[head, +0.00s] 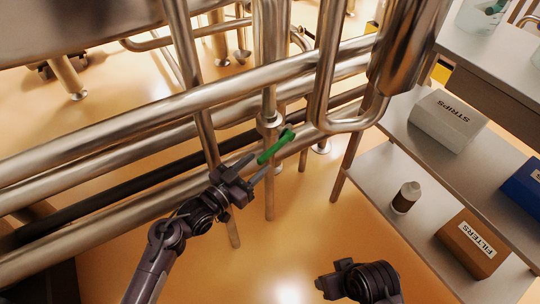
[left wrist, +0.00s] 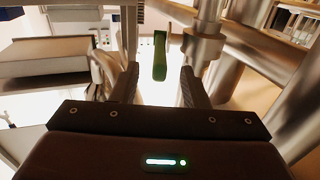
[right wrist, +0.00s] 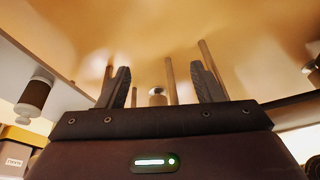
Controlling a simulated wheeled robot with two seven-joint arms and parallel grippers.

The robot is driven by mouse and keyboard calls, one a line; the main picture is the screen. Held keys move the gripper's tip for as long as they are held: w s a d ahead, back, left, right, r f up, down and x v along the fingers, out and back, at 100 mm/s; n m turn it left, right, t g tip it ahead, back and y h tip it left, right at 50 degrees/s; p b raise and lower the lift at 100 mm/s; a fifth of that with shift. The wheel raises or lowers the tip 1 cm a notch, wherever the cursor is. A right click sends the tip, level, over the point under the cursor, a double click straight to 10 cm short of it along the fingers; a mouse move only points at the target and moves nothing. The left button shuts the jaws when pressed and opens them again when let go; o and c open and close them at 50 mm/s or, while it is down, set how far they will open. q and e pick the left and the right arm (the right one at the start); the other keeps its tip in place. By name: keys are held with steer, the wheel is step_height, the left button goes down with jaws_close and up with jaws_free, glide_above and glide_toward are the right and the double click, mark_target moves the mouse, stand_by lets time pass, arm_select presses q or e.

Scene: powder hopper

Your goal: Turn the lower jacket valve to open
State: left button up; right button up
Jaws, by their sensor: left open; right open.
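The jacket valve has a green lever handle (head: 275,146) on a vertical steel pipe at the centre of the head view. The lever points down and to the left, out from the valve body (head: 269,122). My left gripper (head: 248,172) is open just below the lever's lower end. In the left wrist view the green lever (left wrist: 160,56) shows beyond and between the two open fingers (left wrist: 160,88), not gripped. My right gripper (head: 325,285) is low at the bottom of the head view. In the right wrist view its fingers (right wrist: 162,88) are apart and empty.
Thick steel pipes (head: 110,125) run across the left and centre, close around my left arm. A shelf unit (head: 385,190) on the right holds a STRIPS box (head: 447,120), a FILTERS box (head: 472,243) and a capped jar (head: 405,197). Open floor (head: 290,240) lies between my arms.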

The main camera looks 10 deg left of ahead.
mark_target(269, 153)
arm_select(q)
steer(key=b+x, duration=0.1)
steer(key=x, duration=0.5)
steer(key=shift+c, duration=0.4)
jaws_close()
